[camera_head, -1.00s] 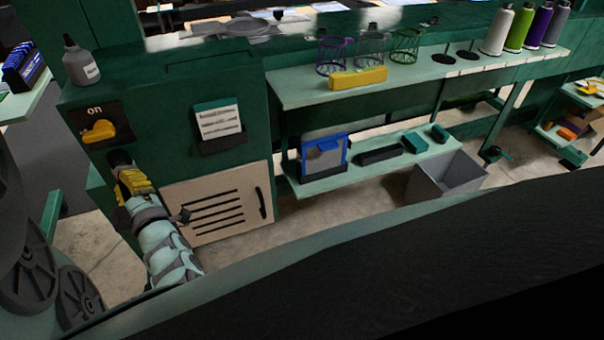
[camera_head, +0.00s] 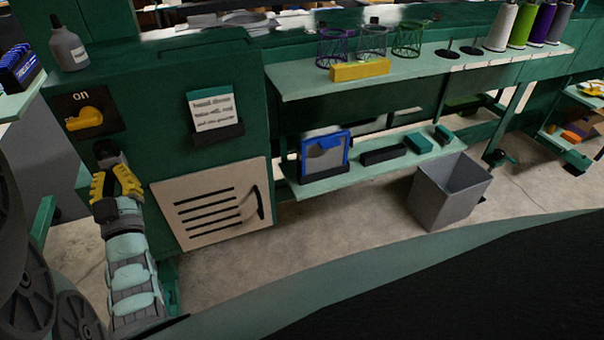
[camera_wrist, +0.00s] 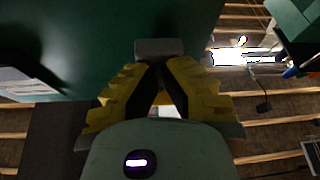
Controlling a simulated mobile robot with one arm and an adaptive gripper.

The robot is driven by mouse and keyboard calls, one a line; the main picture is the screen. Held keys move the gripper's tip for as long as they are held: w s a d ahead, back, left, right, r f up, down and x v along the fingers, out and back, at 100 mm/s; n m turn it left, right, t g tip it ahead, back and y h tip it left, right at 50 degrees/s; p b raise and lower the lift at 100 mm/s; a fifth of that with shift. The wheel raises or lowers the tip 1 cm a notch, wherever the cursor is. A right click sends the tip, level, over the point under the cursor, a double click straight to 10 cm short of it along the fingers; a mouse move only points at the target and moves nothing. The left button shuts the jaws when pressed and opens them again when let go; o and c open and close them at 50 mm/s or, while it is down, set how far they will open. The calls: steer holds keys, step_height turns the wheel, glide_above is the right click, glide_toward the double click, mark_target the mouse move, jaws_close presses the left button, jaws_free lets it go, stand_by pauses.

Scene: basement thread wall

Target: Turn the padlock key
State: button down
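My gripper (camera_head: 112,172), with yellow fingers, is at the front of the green cabinet, just below the yellow switch marked "on". A small dark and grey piece (camera_head: 108,152) shows at the fingertips; it may be the padlock, but I cannot make out its shape. In the wrist view a plain grey block (camera_wrist: 160,48) is just beyond the fingertips, against the green face. The fingers (camera_wrist: 160,68) lean together with their tips close. I cannot tell whether they touch the block or grip anything. No key is clearly visible.
The yellow switch (camera_head: 84,119) is just above my gripper. A note holder (camera_head: 215,136) and a slatted beige panel (camera_head: 210,207) with a dark handle are to the right. A bottle (camera_head: 69,46) stands on top. A grey bin (camera_head: 446,192) stands on the floor further right.

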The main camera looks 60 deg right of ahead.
steer(key=shift+r+m+h, duration=0.1)
steer(key=shift+m+h, duration=0.3)
steer(key=shift+m, duration=0.2)
steer(key=c, duration=1.4)
jaws_free()
steer(key=v, duration=1.2)
steer(key=shift+r, duration=0.1)
